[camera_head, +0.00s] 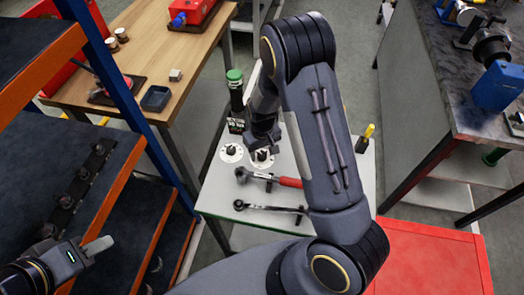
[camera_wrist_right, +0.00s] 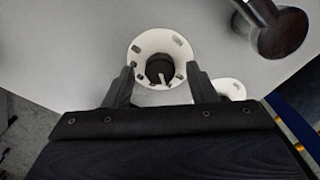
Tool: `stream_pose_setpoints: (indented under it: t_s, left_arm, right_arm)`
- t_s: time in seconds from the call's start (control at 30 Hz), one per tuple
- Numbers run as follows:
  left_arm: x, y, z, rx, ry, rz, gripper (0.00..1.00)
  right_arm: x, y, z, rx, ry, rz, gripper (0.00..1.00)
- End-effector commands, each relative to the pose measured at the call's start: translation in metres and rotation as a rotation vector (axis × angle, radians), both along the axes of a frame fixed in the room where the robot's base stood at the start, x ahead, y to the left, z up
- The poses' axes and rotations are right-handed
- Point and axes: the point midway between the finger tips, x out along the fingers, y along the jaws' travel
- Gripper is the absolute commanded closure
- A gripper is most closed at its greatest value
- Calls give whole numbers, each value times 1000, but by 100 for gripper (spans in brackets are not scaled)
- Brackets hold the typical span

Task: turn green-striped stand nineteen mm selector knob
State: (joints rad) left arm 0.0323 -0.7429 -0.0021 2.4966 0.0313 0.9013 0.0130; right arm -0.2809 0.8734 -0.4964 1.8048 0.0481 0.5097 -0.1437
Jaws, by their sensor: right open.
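A light grey stand (camera_head: 228,199) with a thin green line on its front edge carries two white dials with black knobs. The left dial (camera_head: 227,155) is clear of my grippers. My right gripper (camera_head: 262,137) is over the right dial (camera_head: 264,163) and partly hides it. In the right wrist view, its open fingers (camera_wrist_right: 160,73) flank a black knob (camera_wrist_right: 160,66) on a white dial; I cannot tell whether they touch it. Dial markings are too small to read. My left gripper (camera_head: 92,248) is at lower left, away from the stand; its opening is unclear.
A dark green-capped bottle (camera_head: 235,92) stands behind the dials. A red-handled ratchet (camera_head: 270,178) and a dark wrench (camera_head: 270,208) lie in front. A blue-and-orange shelf (camera_head: 120,90) is at left, a red cabinet (camera_head: 430,260) at lower right.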

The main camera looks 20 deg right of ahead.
Motion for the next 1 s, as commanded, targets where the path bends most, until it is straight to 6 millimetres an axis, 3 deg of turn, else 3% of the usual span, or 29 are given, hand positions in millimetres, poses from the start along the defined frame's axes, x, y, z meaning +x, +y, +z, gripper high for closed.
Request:
stream_pose_setpoints:
  t_s: [0.37, 0.73, 1.0]
  left_arm:
    - [0, 0, 1, 0, 0, 0, 64]
    - [0, 0, 1, 0, 0, 0, 64]
    - [0, 0, 0, 0, 0, 0, 64]
  right_arm:
    - [0, 0, -10, 1, -1, 0, 48]
    - [0, 0, -10, 1, -1, 0, 93]
    - [0, 0, -10, 0, -1, -29, 93]
